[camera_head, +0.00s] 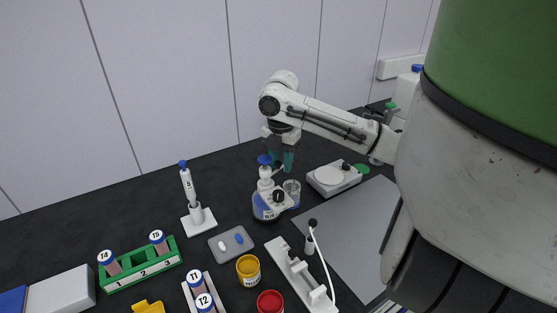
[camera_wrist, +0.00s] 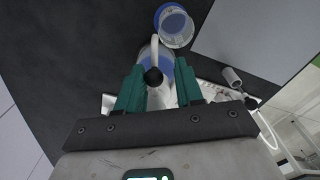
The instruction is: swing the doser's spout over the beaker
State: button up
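The doser (camera_head: 265,183) is a bottle with a blue cap, a pale upper body, a blue lower part and a black knob-like part on its front. The clear beaker (camera_head: 292,188) stands close to its right. In the wrist view the beaker (camera_wrist: 175,24) shows a blue inside at the top. A white spout-like tube (camera_wrist: 154,48) of the doser ends near a black ball between my teal fingers. My gripper (camera_head: 279,158) is just above the doser, pointing down. Its fingers (camera_wrist: 159,88) are apart, with gaps beside the black ball; I see no clear contact.
A white device with a round plate (camera_head: 333,178) stands right of the beaker. A pipette on a stand (camera_head: 196,205), a grey tray (camera_head: 232,250), a yellow jar (camera_head: 249,270) and a white rack-like device (camera_head: 300,275) are nearby. A grey mat (camera_head: 355,235) lies at right.

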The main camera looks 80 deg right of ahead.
jog(key=shift+s+a, duration=0.45)
dwell(0.6)
jog(key=shift+w+d, duration=0.1)
jog(key=shift+w, duration=0.15)
notch_tip(320, 180, up, 8)
jog(key=p, duration=0.6)
jog(key=shift+f, duration=0.25)
